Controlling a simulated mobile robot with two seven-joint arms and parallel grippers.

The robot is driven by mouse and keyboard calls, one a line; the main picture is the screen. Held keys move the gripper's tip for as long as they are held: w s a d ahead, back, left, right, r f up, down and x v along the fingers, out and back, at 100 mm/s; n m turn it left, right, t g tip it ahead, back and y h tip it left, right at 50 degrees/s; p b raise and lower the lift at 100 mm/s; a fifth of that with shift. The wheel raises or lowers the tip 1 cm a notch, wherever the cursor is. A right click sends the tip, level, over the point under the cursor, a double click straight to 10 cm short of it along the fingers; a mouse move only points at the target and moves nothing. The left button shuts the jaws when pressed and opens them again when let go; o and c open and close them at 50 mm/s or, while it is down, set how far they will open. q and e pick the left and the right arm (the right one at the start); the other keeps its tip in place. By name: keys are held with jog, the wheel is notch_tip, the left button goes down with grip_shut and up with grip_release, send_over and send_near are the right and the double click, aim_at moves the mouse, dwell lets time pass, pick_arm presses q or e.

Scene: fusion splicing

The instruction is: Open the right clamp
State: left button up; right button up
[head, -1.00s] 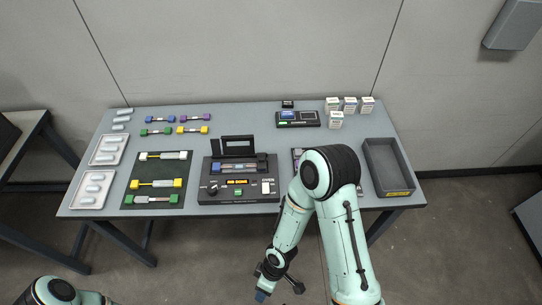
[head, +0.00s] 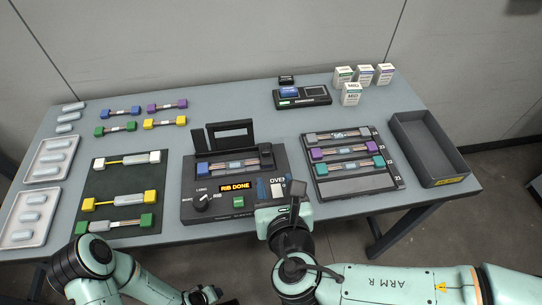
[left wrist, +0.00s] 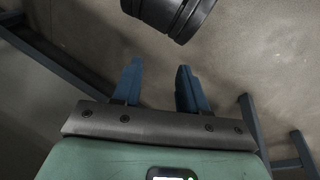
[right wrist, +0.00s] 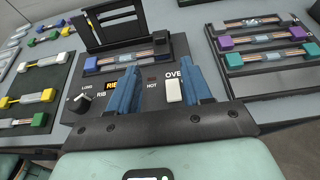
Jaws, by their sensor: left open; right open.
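The black splicer (head: 190,212) stands mid-table with its frame-like lid (head: 229,133) raised. A ribbon with a blue end (head: 203,169) lies across its top. A dark block (head: 266,157) at the ribbon's right end may be the right clamp; I cannot tell its state surely. The block also shows in the right wrist view (right wrist: 180,45). My right gripper (right wrist: 160,82) is open and empty at the splicer's front right, with the white switch (right wrist: 173,91) between its fingers in that view. My left gripper (left wrist: 158,78) is open and empty over the floor before the table.
The splicer display (head: 235,186) reads "RIB DONE". A rack (head: 350,187) with several ribbon holders is close on the right. A dark mat (head: 100,180) with holders lies left, and an empty grey bin (head: 447,168) stands far right.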

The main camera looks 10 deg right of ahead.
aim_at(266, 153)
jog(key=b+x, duration=0.1)
jog(key=x, duration=0.3)
jog(key=shift+s+f, duration=0.1)
jog(key=shift+f, duration=0.1)
jog(key=b+x, duration=0.2)
jog(key=x, duration=0.4)
pick_arm(q)
notch_tip(266, 153, down, 6)
jog(key=s+a+g, duration=0.1)
jog(key=s+a, duration=0.1)
jog(key=shift+s+b, duration=0.3)
jog(key=shift+b, duration=0.05)
pick_arm(e)
jog(key=shift+x, duration=0.95)
jog(key=shift+r, duration=0.15)
jog(key=c, duration=0.9)
pick_arm(q)
jog(key=shift+r, duration=0.1)
pick_arm(e)
jog(key=shift+o, duration=0.2)
